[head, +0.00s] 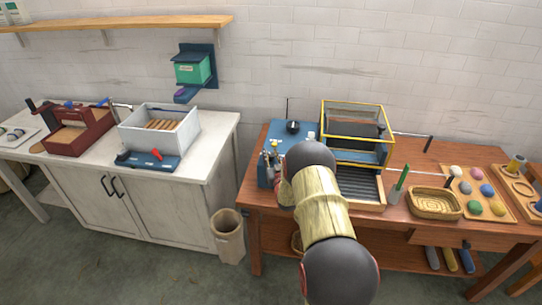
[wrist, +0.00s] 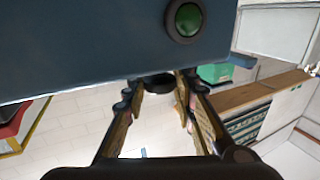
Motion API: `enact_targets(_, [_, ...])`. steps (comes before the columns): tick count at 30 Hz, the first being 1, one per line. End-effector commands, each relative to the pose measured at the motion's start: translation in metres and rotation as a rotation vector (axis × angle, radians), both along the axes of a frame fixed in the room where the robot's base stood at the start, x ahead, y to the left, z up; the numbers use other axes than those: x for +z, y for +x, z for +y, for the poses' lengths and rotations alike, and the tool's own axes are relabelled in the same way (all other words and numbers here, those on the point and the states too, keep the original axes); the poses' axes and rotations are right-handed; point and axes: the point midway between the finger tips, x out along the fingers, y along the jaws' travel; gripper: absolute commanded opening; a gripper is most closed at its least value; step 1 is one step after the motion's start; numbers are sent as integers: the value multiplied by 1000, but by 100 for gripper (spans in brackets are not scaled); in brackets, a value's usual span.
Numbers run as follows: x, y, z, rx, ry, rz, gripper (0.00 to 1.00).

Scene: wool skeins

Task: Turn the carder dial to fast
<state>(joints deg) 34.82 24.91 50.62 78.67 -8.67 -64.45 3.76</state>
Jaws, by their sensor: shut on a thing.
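The carder (head: 300,133) is a blue machine with a yellow-framed clear cover, on the wooden bench in the head view. In the wrist view its blue panel (wrist: 90,45) fills the top, with a round green button (wrist: 187,18) on it. My gripper (wrist: 158,88) is shut on the dark carder dial (wrist: 157,78) at the panel's edge. In the head view my gripper (head: 270,165) is at the carder's front left, partly hidden by my arm. The dial's markings and pointer are not visible, so I cannot tell its setting.
A wicker basket (head: 435,203), a green-handled tool in a cup (head: 398,185) and a board of coloured wool balls (head: 472,190) are right of the carder. A white cabinet (head: 160,200) stands left across a gap, with a bin (head: 228,235) beside it.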

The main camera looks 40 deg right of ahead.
Motion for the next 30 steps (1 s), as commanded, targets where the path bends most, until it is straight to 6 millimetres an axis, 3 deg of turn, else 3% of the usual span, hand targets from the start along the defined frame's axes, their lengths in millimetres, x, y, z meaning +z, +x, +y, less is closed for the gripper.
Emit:
enact_targets(5, [0,0,0,0,0,0,2])
enact_targets(14, [0,1,1,-38,0,-1,2])
enact_targets(30, [-2,3,3,-431,0,-1,2])
